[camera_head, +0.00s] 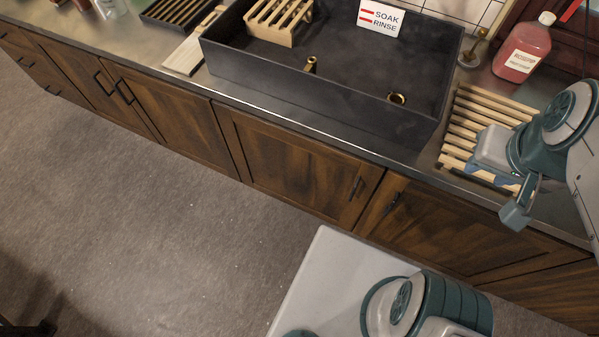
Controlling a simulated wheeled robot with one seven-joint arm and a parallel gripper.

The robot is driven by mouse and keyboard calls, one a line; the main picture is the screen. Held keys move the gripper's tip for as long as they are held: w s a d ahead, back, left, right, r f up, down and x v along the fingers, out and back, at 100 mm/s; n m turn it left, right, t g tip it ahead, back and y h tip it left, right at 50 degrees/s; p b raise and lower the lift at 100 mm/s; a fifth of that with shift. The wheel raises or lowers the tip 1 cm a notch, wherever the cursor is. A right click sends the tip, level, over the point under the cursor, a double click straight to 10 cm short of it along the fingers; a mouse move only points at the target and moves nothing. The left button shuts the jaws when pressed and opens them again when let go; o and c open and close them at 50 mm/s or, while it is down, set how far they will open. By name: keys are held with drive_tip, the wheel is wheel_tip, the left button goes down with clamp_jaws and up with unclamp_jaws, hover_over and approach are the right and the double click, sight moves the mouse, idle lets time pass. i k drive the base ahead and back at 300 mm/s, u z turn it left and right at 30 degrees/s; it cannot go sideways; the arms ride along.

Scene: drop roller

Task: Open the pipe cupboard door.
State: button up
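The cupboard door under the dark sink (290,165) is brown wood and looks shut, flush with the cabinet front. Its short dark handle (357,187) is near its right edge. Another wooden door (470,235) to its right also looks shut, with a dark handle (393,204) near its upper left corner. I cannot tell from any label which one is the pipe cupboard. My gripper (515,208) is at the right, in front of the counter's edge and apart from both handles. Its fingers are partly hidden, and I cannot tell whether they are open.
The dark sink (320,90) stands on the metal counter with a SOAK RINSE sign (382,17). A slatted wooden rack (465,115) and a pink bottle (522,50) are at the right. More cupboards (170,110) run left. The grey floor (150,220) before them is clear.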

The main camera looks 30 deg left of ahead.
sight(331, 183)
drive_tip(key=u, duration=0.9)
drive_tip(key=i, duration=0.3)
drive_tip(key=u, duration=0.9)
drive_tip(key=k, duration=0.8)
drive_tip(key=z, duration=0.05)
